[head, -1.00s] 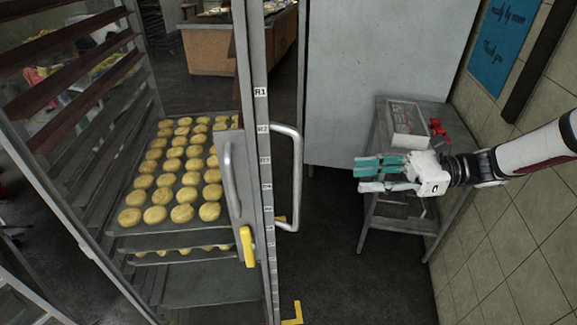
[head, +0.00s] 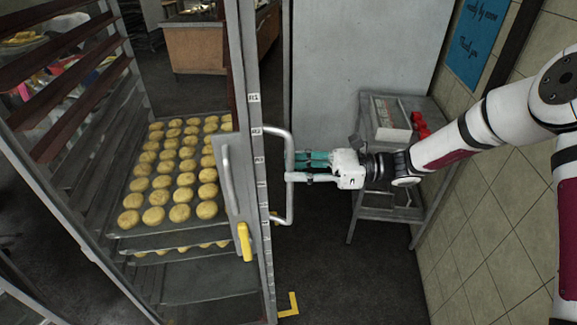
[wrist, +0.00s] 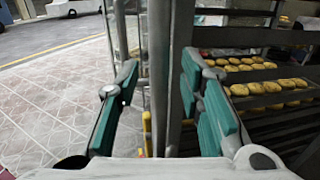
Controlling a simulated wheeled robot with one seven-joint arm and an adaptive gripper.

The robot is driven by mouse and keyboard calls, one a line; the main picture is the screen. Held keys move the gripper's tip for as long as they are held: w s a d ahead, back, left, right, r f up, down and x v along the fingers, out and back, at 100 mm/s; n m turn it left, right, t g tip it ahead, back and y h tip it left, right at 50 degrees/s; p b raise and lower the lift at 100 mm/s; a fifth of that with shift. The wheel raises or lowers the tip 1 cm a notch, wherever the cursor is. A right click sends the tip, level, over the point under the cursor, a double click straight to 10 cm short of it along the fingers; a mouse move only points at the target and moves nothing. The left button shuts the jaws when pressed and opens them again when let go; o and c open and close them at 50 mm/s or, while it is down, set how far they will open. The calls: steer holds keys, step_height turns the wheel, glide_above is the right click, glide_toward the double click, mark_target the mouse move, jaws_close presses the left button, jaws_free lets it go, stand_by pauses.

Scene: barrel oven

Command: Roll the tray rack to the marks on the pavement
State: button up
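The tray rack (head: 258,180) is a tall metal frame at the left of the head view, with trays of round golden buns inside. A looped vertical handle (head: 290,205) sticks out from its right side. My gripper (head: 295,168) points left at this handle, with its teal-padded fingertips at the bar. In the wrist view the fingers are apart, with a grey vertical bar (wrist: 158,70) between them. I cannot tell whether they touch it. A yellow corner mark (head: 290,304) lies on the dark floor beside the rack's base.
A small metal table (head: 375,212) with a scale (head: 390,118) and red items (head: 419,124) stands behind my gripper. A tiled wall (head: 480,200) closes the right side. Dark floor is clear right of the rack. The wrist view shows pale paving (wrist: 50,110) at left.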

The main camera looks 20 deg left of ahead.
steer(key=shift+x, duration=0.85)
steer(key=shift+c, duration=0.4)
jaws_close()
steer(key=shift+s, duration=0.15)
